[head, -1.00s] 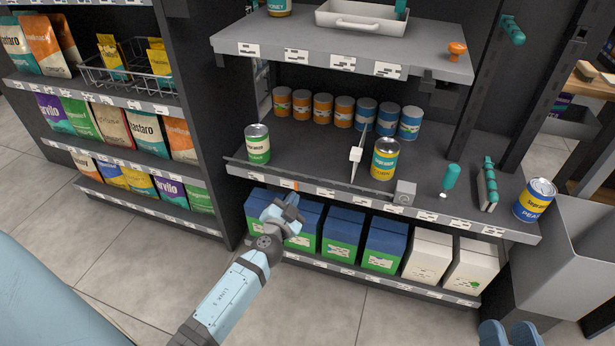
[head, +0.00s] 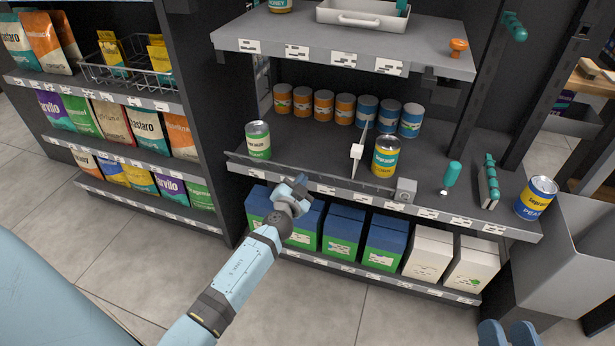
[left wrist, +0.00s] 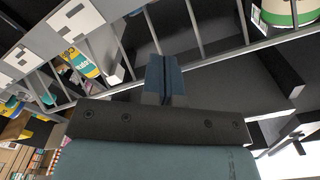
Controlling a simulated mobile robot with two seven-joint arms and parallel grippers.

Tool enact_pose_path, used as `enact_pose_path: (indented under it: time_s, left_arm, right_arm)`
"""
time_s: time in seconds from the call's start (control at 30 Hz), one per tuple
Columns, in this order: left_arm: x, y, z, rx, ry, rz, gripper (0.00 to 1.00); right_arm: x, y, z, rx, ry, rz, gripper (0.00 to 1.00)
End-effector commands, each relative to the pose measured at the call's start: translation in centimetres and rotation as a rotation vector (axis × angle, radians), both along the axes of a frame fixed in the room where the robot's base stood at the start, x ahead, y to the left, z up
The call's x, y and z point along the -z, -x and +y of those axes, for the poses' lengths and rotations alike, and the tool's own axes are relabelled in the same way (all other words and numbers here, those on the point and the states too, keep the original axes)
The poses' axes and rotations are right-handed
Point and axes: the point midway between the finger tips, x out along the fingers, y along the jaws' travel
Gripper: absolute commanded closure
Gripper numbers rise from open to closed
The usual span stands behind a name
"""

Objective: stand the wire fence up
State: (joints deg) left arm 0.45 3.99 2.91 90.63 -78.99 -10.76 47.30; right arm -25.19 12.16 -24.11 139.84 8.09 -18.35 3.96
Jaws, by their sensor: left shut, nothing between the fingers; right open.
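The wire fence (head: 318,174) runs along the front edge of the middle shelf as a thin long rail, leaning outward rather than upright. Its bars and rail (left wrist: 225,58) cross the left wrist view, seen from below. My left gripper (head: 299,184) is shut and empty, just in front of and below the fence rail near its middle. In the left wrist view its closed fingers (left wrist: 164,75) overlap the fence; I cannot tell whether they touch. My right gripper (head: 509,334) shows only partly at the bottom edge, open and away from the fence.
A green-label can (head: 258,141) and a yellow-label can (head: 385,157) stand behind the fence. A white divider (head: 356,152) is between them, and a grey block (head: 404,190) sits at the fence's right end. Boxes (head: 343,230) fill the shelf below.

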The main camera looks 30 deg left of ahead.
Motion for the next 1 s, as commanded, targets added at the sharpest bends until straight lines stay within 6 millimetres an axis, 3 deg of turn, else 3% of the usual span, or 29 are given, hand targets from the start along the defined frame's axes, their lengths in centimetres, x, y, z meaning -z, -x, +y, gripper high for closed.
enact_pose_path:
  time_s: [0.8,1.0]
  left_arm:
    - [-0.1,-4.0,0.9,0.0,0.0,-0.002,1.0]
    - [0.1,-3.1,0.7,0.001,0.001,0.0,1.0]
  right_arm:
    - [0.9,0.0,0.0,0.001,-0.004,0.0,0.57]
    - [0.8,0.0,0.1,0.001,-0.005,0.0,0.57]
